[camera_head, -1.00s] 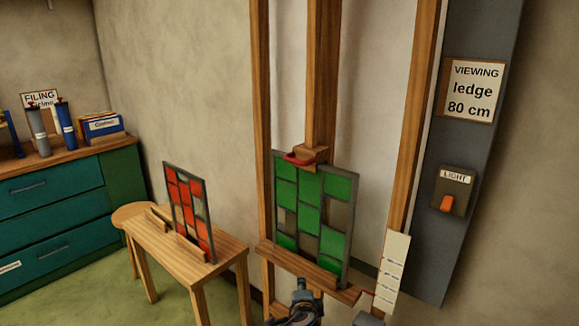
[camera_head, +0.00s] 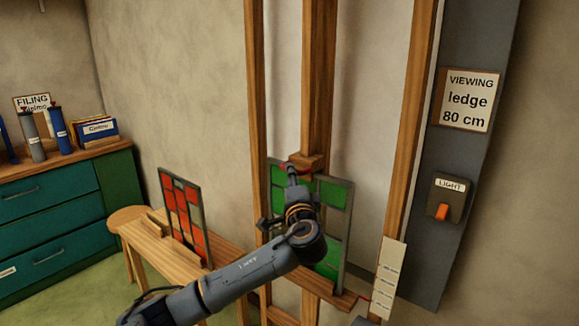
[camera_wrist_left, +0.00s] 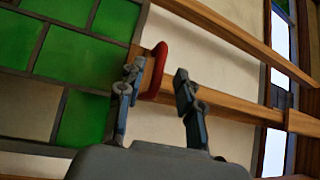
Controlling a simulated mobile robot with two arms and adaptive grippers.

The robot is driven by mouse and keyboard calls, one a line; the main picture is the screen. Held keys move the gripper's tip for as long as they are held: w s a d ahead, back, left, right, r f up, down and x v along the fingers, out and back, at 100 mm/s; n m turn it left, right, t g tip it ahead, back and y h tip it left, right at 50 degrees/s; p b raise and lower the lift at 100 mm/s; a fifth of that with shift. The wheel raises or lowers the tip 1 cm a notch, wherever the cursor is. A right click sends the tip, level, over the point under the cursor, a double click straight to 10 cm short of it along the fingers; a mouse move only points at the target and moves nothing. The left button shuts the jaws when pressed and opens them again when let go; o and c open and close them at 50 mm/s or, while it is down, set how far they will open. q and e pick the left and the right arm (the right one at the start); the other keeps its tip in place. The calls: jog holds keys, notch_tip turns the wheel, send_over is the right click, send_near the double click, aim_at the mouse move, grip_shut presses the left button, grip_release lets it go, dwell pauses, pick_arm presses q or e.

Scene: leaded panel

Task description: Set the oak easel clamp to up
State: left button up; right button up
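The oak easel (camera_head: 320,90) stands against the wall, with its clamp block (camera_head: 307,160) on the central post at the top edge of a green leaded panel (camera_head: 332,192). The clamp's red handle (camera_wrist_left: 158,70) shows in the left wrist view, between the two fingers of my left gripper (camera_wrist_left: 158,85) and close to the left-hand finger. The fingers are apart; contact with the handle cannot be told. In the head view my left arm hides part of the panel and most of the handle. My right gripper is not in view.
A red leaded panel (camera_head: 183,215) stands on a wooden bench (camera_head: 150,240) to the left. A grey column with a light switch (camera_head: 446,200) and a scale strip (camera_head: 389,275) are right of the easel. Teal drawers (camera_head: 50,205) stand at the far left.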

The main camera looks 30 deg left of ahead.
pick_arm(q)
jog(key=shift+p+x, duration=0.35)
jog(key=shift+x, duration=1.85)
jog(key=shift+d, duration=0.1)
jog(key=shift+c, duration=0.2)
grip_shut()
